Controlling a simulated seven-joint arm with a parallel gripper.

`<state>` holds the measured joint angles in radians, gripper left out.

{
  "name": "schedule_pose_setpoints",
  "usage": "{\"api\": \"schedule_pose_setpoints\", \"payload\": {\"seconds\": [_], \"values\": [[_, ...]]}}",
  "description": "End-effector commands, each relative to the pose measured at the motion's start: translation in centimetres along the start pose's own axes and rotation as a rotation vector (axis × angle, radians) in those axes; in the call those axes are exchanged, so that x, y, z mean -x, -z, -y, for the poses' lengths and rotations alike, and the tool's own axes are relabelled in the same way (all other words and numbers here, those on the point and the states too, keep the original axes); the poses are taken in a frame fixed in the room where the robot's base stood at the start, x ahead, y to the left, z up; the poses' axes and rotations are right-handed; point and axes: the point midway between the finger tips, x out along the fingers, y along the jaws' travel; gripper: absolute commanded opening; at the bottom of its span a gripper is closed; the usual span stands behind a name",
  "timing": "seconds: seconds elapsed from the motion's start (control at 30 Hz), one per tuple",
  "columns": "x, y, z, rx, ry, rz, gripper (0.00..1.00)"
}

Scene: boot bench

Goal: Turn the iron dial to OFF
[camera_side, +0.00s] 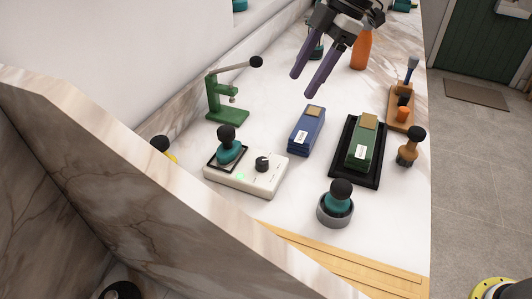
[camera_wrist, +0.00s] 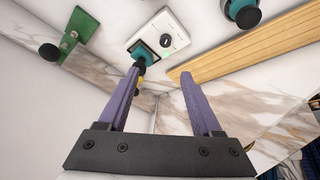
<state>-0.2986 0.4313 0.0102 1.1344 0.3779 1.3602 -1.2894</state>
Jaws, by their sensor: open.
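The iron dial is a small black knob (camera_side: 262,163) on the right half of a white control box (camera_side: 265,186). A green light glows on the box front, left of the dial. A teal iron with a black knob (camera_side: 229,150) sits on the square rest at the left of the box. In the wrist view the dial (camera_wrist: 165,40) is small, beyond my fingertips, and its markings are too small to read. My gripper (camera_side: 315,84) is open and empty, with purple fingers, above and behind the box, apart from it. The open fingers (camera_wrist: 162,72) also show in the wrist view.
A blue box (camera_side: 306,131) and a green box (camera_side: 363,145) on a black tray (camera_side: 375,180) stand right of the control box. A green lever press (camera_side: 224,106) stands behind it. A teal piece in a grey cup (camera_side: 336,207) is in front. A marble wall (camera_side: 130,160) borders the left.

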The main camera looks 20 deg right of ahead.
Motion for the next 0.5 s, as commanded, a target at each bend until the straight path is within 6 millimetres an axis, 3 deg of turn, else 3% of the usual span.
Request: {"api": "schedule_pose_setpoints", "payload": {"seconds": [0.03, 0.13, 0.5], "values": [[-1.8, 0.2, -0.4, 0.003, 0.025, 0.005, 0.66], [-4.3, 0.3, -0.4, 0.004, 0.067, 0.019, 0.66], [-8.9, 0.4, 0.3, 0.008, 0.094, 0.027, 0.66]]}}
